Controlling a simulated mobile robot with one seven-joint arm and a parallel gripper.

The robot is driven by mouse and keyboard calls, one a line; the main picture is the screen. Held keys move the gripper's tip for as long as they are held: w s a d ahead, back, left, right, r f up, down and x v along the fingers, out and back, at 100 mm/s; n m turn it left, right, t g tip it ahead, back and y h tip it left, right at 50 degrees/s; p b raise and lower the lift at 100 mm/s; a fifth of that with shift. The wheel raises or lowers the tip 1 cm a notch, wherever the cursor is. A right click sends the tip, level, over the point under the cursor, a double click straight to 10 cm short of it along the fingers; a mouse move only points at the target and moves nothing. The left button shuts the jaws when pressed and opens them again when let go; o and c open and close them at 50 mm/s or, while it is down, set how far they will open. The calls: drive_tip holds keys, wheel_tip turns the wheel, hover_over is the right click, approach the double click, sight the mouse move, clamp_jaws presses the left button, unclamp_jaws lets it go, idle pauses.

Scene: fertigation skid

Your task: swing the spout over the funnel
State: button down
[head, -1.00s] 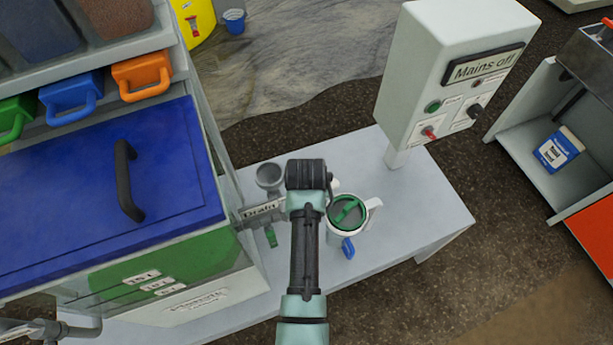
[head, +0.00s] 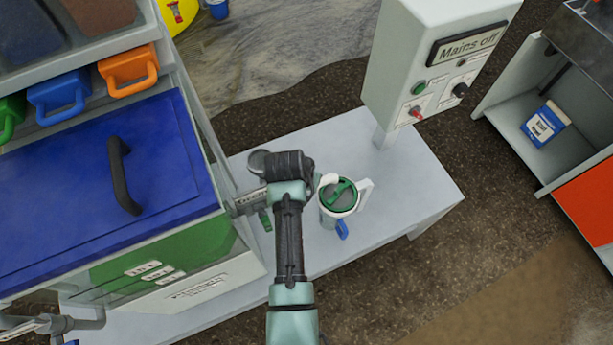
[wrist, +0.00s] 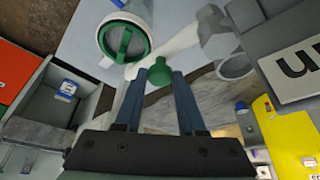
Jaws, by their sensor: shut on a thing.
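A white canister (head: 338,206) with a green-handled top stands on the grey bench; it also shows in the wrist view (wrist: 123,40). A white spout (wrist: 178,43) runs from its side toward the right in the wrist view, with a green knob (wrist: 158,73) on it. My gripper (wrist: 159,76) is shut on this knob. The grey funnel (wrist: 236,66) is right of the knob in the wrist view. Whether the spout's outlet is above the funnel I cannot tell.
A tank with a blue lid (head: 90,190) stands close on the left. A "Mains off" control box (head: 425,70) stands on a post at the bench's back right. The bench top (head: 400,190) is clear right of the canister. An open cabinet (head: 510,125) is at far right.

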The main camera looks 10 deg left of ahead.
drive_tip(key=c, duration=0.5)
unclamp_jaws()
drive_tip(key=shift+s+d, duration=0.1)
drive_tip(key=shift+s, duration=0.05)
drive_tip(key=shift+r, duration=0.1)
drive_tip(key=v, duration=1.3)
